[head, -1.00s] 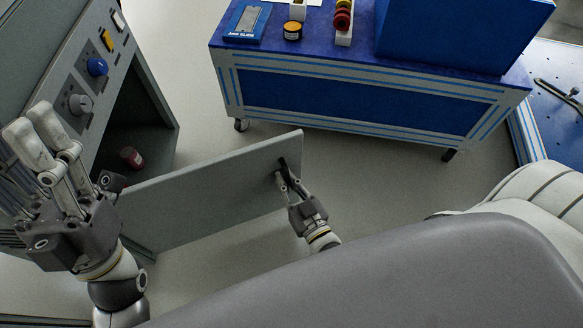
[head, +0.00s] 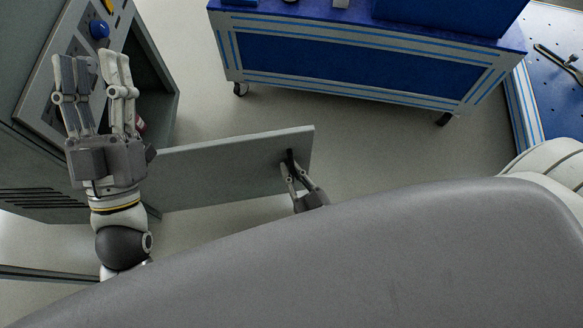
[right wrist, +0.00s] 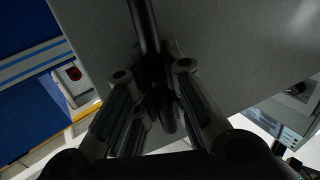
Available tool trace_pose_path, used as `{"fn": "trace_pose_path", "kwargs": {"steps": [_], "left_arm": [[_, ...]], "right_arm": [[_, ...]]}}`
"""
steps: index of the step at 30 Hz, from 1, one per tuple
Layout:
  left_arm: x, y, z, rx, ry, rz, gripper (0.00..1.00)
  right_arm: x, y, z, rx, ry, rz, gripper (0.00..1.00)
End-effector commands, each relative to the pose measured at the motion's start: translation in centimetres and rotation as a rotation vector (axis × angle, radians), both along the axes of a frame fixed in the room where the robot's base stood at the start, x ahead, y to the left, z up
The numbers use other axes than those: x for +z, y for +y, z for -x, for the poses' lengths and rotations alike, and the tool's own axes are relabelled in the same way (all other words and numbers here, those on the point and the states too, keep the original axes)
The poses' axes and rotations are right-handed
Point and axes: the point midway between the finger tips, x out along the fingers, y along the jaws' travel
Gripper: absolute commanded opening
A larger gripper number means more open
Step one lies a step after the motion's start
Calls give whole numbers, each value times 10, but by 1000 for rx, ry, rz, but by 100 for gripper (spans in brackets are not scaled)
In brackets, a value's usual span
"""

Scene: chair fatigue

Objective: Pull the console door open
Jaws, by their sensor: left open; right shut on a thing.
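The grey console (head: 50,150) stands at the left of the head view. Its door (head: 225,172) is swung out to the right, and the dark inside of the console shows. The door's black handle (head: 290,160) is near its far right end. My right gripper (head: 290,173) is shut on the handle. In the right wrist view the fingers (right wrist: 157,95) close around the dark bar of the handle (right wrist: 145,28). My left gripper (head: 95,65) is open and empty, in front of the console's control panel, and hides part of it.
A blue workbench (head: 350,65) on wheels stands behind the door, with clear floor between. A second blue table (head: 560,90) is at the right. A blue knob (head: 99,28) is on the console panel.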

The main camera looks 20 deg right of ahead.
Motion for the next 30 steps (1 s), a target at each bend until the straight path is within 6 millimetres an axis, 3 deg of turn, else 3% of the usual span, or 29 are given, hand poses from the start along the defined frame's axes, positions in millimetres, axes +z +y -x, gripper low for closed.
{"fn": "trace_pose_path", "kwargs": {"steps": [5, 6, 8, 19, 23, 30], "left_arm": [[0, 0, 0, 0, 0, 0, 40], [0, 0, 0, 0, -1, 0, 40], [0, 0, 0, 0, -1, 0, 40], [1, 0, 0, -1, -2, 1, 40], [1, 0, 0, -1, -2, 1, 40], [0, 0, 0, 0, -2, 1, 40]], "right_arm": [[1, -3, -1, -4, -4, 6, 0], [1, -3, -1, -5, -4, 6, 15], [1, -3, -1, -4, -4, 5, 21], [0, -2, 5, -2, 1, 2, 21], [-1, -5, 23, -2, 3, 2, 21], [-1, -14, 75, -2, 3, 4, 21]]}}
